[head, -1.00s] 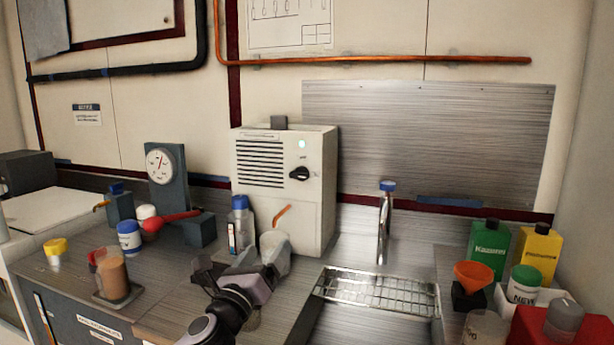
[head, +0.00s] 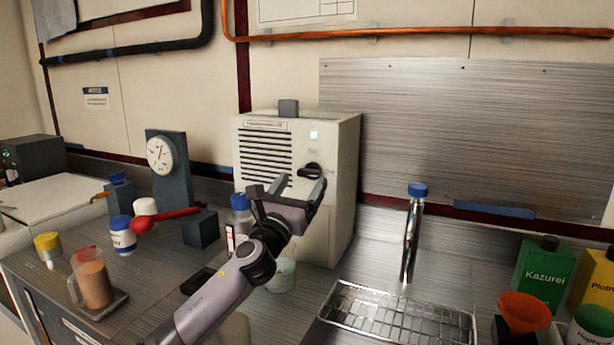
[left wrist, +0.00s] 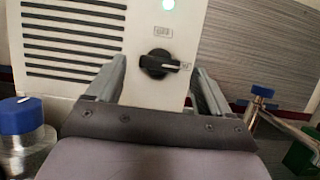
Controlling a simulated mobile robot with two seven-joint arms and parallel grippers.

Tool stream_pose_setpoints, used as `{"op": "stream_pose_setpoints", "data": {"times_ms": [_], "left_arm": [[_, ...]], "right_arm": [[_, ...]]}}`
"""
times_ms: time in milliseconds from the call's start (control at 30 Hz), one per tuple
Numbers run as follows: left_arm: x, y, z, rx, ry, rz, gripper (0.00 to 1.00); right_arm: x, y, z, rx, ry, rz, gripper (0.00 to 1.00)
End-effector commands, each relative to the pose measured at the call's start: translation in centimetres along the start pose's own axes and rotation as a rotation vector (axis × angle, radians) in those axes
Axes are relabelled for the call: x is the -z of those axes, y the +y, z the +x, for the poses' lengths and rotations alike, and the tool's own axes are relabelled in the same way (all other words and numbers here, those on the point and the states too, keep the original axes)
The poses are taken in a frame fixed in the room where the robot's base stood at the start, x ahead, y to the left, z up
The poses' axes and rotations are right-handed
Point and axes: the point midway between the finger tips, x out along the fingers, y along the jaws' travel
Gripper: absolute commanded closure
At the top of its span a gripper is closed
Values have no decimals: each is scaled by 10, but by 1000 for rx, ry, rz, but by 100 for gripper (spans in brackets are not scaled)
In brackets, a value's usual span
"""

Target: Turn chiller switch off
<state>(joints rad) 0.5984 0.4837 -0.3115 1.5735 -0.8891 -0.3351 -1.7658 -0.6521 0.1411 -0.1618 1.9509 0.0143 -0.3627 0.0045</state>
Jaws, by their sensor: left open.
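The chiller (head: 340,150) is a white box with a slatted vent, standing at the back of the counter. Its switch is a black rotary knob (head: 309,171) on the front, right of the vent; it also shows in the left wrist view (left wrist: 158,64), with its pointer turned to the right. A light (head: 314,135) above the knob glows pale green. My left gripper (head: 300,184) is open and empty, just in front of and slightly below the knob. In the left wrist view the knob lies between the two fingers, and no contact can be made out. My right gripper is not in view.
A blue-capped bottle (head: 240,215) stands left of my left gripper. A chrome tap (head: 411,235) and wire rack (head: 395,318) are to the right. A gauge stand (head: 170,185), a red scoop (head: 165,219) and a brown-filled beaker (head: 92,282) are on the left.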

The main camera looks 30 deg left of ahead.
Motion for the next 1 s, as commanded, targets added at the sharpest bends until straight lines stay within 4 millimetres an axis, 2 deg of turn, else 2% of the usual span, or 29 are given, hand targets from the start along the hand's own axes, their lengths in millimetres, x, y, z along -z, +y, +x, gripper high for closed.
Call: {"op": "stream_pose_setpoints", "data": {"times_ms": [100, 300, 667, 700, 767, 800, 867, 1000], "left_arm": [[-1, 0, 15, -1, -1, -2, 19], [0, 0, 30, 0, 0, -1, 19], [0, 0, 34, 1, 0, -1, 19], [0, 0, 34, 1, 0, -1, 26], [0, 0, 33, 1, 0, -1, 45], [0, 0, 33, 1, 0, -1, 58], [0, 0, 33, 1, 0, -1, 75], [0, 0, 33, 1, 0, -3, 75]], "right_arm": [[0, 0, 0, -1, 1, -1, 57], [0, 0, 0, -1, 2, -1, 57], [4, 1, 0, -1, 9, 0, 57], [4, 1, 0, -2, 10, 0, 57], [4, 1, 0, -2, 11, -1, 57], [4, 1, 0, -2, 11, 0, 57], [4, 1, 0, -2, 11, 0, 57], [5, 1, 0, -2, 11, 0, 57]]}}
